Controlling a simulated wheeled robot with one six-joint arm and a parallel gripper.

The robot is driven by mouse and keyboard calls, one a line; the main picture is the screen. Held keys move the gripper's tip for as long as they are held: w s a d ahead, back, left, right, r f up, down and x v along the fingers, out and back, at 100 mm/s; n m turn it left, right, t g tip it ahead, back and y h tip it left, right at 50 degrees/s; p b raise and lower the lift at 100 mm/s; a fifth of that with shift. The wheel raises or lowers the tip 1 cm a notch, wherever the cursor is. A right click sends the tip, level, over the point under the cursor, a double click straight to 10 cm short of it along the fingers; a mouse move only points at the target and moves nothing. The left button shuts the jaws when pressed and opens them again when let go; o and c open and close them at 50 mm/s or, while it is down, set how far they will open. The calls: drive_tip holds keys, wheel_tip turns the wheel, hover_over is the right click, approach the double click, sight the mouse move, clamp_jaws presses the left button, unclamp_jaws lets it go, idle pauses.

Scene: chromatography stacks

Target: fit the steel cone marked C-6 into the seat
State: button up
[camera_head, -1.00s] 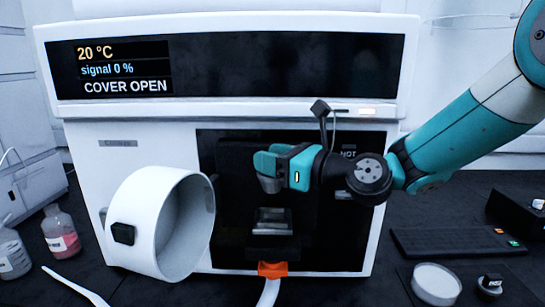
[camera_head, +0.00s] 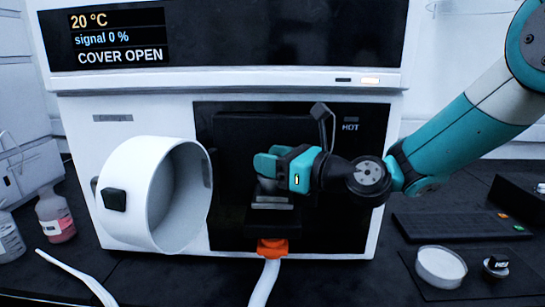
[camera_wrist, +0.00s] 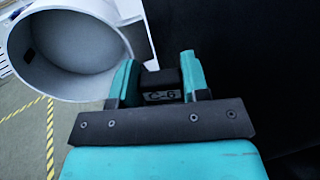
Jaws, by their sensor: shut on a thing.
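My gripper (camera_head: 270,166) is shut on the steel cone marked C-6 (camera_wrist: 162,84). The wrist view shows its dark body and label between the teal fingers. In the head view the cone is mostly hidden by the fingers, with a little grey showing below them. The seat (camera_head: 272,203), a small metallic block in the dark open bay of the white instrument, lies directly below the fingers. Whether the cone touches the seat cannot be told.
The round white cover (camera_head: 150,195) stands open left of the bay, close to my gripper. An orange fitting with a white tube (camera_head: 272,247) is below the seat. A round dish (camera_head: 440,266), a small dark-topped piece (camera_head: 496,266) and a keyboard (camera_head: 460,226) lie at the right.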

drive_tip(key=shift+f, duration=0.4)
idle(0.4)
drive_tip(key=o, duration=1.1)
drive_tip(key=shift+r, duration=0.1)
drive_tip(key=b+v, duration=0.5)
drive_tip(key=v, duration=1.2)
drive_tip(key=shift+s+d, duration=0.15)
